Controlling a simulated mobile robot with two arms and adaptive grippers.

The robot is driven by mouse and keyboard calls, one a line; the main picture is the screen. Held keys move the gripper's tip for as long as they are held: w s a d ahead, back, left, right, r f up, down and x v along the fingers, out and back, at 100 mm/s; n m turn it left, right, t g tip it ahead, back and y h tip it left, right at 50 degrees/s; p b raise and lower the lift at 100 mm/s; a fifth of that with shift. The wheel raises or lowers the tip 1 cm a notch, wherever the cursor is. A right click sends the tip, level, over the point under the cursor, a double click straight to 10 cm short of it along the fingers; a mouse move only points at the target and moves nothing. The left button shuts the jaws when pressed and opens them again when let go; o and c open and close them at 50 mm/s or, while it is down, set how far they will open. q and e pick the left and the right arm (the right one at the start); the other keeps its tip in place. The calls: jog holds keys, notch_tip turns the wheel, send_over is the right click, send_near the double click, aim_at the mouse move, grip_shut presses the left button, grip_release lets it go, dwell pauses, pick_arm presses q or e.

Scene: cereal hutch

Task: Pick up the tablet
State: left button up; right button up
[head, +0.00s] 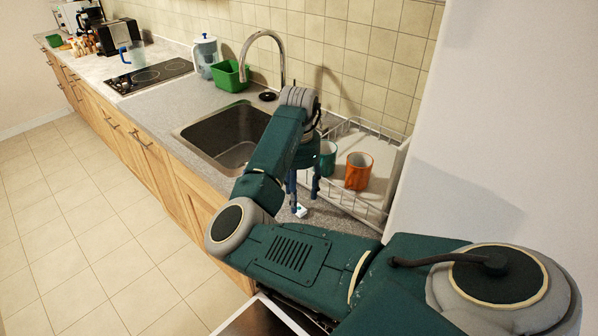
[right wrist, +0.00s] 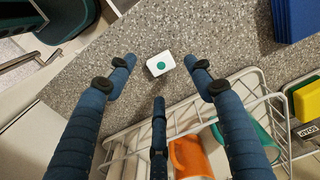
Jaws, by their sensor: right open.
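The tablet (right wrist: 160,64) is a small white block with a green dot on top. It lies on the grey speckled counter (right wrist: 200,35), and in the head view it shows (head: 299,211) near the counter's front edge. My right gripper (right wrist: 158,75) is open, its blue fingers spread around the tablet and pointing down at it. In the head view the right gripper (head: 303,190) is just above the tablet, partly hidden by my arm. The fingers do not visibly touch the tablet. My left gripper is in neither view.
A white wire dish rack (head: 384,212) stands right beside the tablet, holding an orange mug (head: 359,171) and a green mug (head: 328,158). The sink (head: 225,140) is to the left, with a green tub (head: 231,77) behind it. A blue object (right wrist: 294,20) stands on the counter.

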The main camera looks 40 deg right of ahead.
notch_tip(320, 180, down, 4)
jog(key=shift+a+r+p, duration=0.15)
jog(key=shift+p, duration=0.55)
jog(key=shift+f, duration=0.45)
jog(key=c, duration=1.1)
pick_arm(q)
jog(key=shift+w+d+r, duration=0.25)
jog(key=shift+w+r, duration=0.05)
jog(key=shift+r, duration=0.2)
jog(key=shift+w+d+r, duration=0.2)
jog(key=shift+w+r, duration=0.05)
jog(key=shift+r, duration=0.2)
pick_arm(e)
jog(key=shift+o, duration=0.2)
jog(key=shift+r, duration=0.1)
